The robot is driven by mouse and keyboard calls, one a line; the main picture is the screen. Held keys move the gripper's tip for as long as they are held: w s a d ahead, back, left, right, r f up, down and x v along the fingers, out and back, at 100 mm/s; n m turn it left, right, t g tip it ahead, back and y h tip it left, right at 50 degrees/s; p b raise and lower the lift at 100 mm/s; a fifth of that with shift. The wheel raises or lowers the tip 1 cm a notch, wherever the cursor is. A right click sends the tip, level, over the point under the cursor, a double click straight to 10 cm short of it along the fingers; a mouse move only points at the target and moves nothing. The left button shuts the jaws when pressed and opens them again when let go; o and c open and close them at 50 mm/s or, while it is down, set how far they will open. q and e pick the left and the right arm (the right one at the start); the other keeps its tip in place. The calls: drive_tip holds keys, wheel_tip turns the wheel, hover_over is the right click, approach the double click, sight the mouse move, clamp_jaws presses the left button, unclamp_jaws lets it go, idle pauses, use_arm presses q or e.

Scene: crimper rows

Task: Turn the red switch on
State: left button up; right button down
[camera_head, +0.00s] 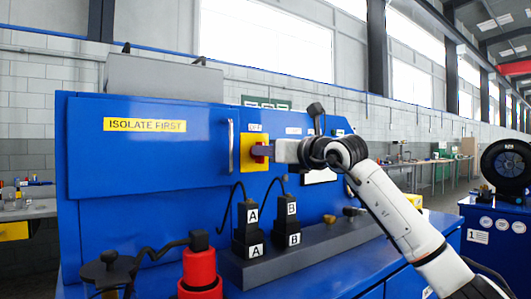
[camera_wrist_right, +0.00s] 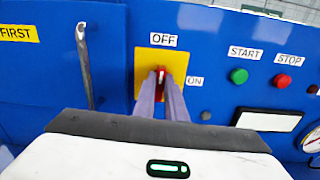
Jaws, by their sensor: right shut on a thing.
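The red switch (camera_head: 259,150) sits on a yellow plate (camera_head: 246,165) on the blue machine front. In the right wrist view the red switch (camera_wrist_right: 162,72) stands roughly upright, in line with the OFF label (camera_wrist_right: 163,40) above the plate. The ON label (camera_wrist_right: 195,81) is to the right of the plate. My right gripper (camera_head: 271,151) has its fingers on both sides of the switch handle and is shut on it. In the wrist view the fingers (camera_wrist_right: 162,79) hide part of the handle. My left gripper is not in view.
A door handle (camera_wrist_right: 84,65) stands left of the switch. Green START (camera_wrist_right: 238,76) and red STOP (camera_wrist_right: 282,81) buttons are to the right. Below are black plugs (camera_head: 247,232) marked A and B on a grey ledge, and a red cylinder (camera_head: 200,270) with a black top.

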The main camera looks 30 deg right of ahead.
drive_tip(key=shift+d+f+m+b, duration=0.1)
drive_tip(key=shift+m+b, duration=0.25)
drive_tip(key=shift+m, duration=2.5)
drive_tip(key=shift+d+f+m+b, duration=0.1)
drive_tip(key=shift+m+b, duration=0.3)
drive_tip(key=shift+m, duration=2.5)
drive_tip(key=shift+d+f+m+b, duration=0.1)
drive_tip(key=shift+m+b, duration=0.25)
drive_tip(key=shift+m, duration=2.5)
drive_tip(key=c, duration=1.8)
unclamp_jaws()
